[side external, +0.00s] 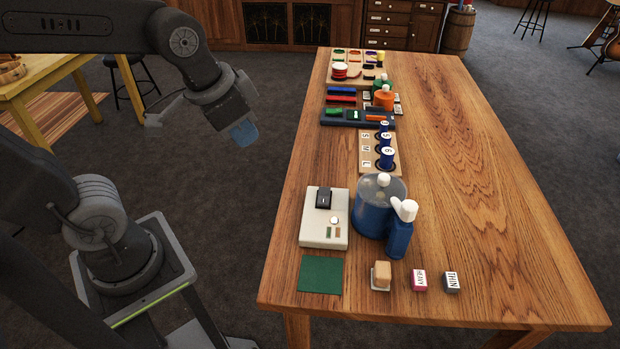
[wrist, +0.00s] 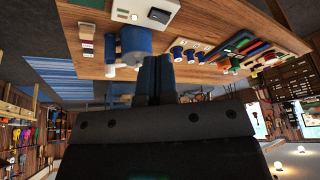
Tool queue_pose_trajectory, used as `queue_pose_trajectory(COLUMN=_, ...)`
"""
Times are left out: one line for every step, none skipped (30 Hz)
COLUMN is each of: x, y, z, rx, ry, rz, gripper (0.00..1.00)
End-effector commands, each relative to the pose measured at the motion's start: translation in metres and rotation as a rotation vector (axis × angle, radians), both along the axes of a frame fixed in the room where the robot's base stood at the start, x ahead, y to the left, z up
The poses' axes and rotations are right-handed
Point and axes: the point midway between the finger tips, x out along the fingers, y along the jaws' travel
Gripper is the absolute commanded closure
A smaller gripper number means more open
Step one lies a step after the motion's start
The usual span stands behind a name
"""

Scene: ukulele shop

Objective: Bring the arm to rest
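My arm is raised and folded to the left of the table in the side view. My gripper (side external: 243,133) hangs in the air beyond the table's left edge, its blue fingertips pointing down and clear of everything. In the wrist view, the two blue fingers of my gripper (wrist: 157,72) lie side by side with no visible gap and nothing held between them.
The wooden table (side external: 480,200) has a bare right half. Along its left side stand a white box (side external: 312,232), a blue jar (side external: 372,222), a blue bottle (side external: 400,238), a green mat (side external: 320,275) and several small blocks. A yellow table (side external: 50,75) stands behind my arm.

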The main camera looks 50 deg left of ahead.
Motion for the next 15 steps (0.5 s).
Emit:
queue_pose_trajectory(x=-0.012, y=0.002, z=0.004, rx=-0.013, ry=-0.033, rz=0.039, gripper=1.0)
queue_pose_trajectory(x=-0.017, y=0.003, z=0.004, rx=-0.023, ry=-0.047, rz=0.061, gripper=1.0)
queue_pose_trajectory(x=-0.023, y=0.004, z=0.005, rx=-0.033, ry=-0.063, rz=0.087, gripper=1.0)
queue_pose_trajectory(x=-0.028, y=0.005, z=0.005, rx=-0.039, ry=-0.074, rz=0.104, gripper=1.0)
queue_pose_trajectory(x=-0.031, y=0.005, z=0.006, rx=-0.045, ry=-0.083, rz=0.117, gripper=1.0)
queue_pose_trajectory(x=-0.035, y=0.006, z=0.005, rx=-0.052, ry=-0.093, rz=0.133, gripper=1.0)
queue_pose_trajectory(x=-0.037, y=0.006, z=0.006, rx=-0.057, ry=-0.099, rz=0.143, gripper=1.0)
queue_pose_trajectory(x=-0.039, y=0.006, z=0.006, rx=-0.06, ry=-0.103, rz=0.149, gripper=1.0)
queue_pose_trajectory(x=-0.04, y=0.006, z=0.005, rx=-0.062, ry=-0.107, rz=0.156, gripper=1.0)
queue_pose_trajectory(x=-0.041, y=0.006, z=0.005, rx=-0.064, ry=-0.109, rz=0.16, gripper=1.0)
queue_pose_trajectory(x=-0.041, y=0.006, z=0.005, rx=-0.064, ry=-0.109, rz=0.16, gripper=1.0)
queue_pose_trajectory(x=-0.041, y=0.006, z=0.005, rx=-0.064, ry=-0.109, rz=0.16, gripper=1.0)
queue_pose_trajectory(x=-0.041, y=0.006, z=0.005, rx=-0.064, ry=-0.109, rz=0.16, gripper=1.0)
queue_pose_trajectory(x=-0.041, y=0.006, z=0.005, rx=-0.064, ry=-0.109, rz=0.16, gripper=1.0)
queue_pose_trajectory(x=-0.041, y=0.006, z=0.005, rx=-0.064, ry=-0.109, rz=0.16, gripper=1.0)
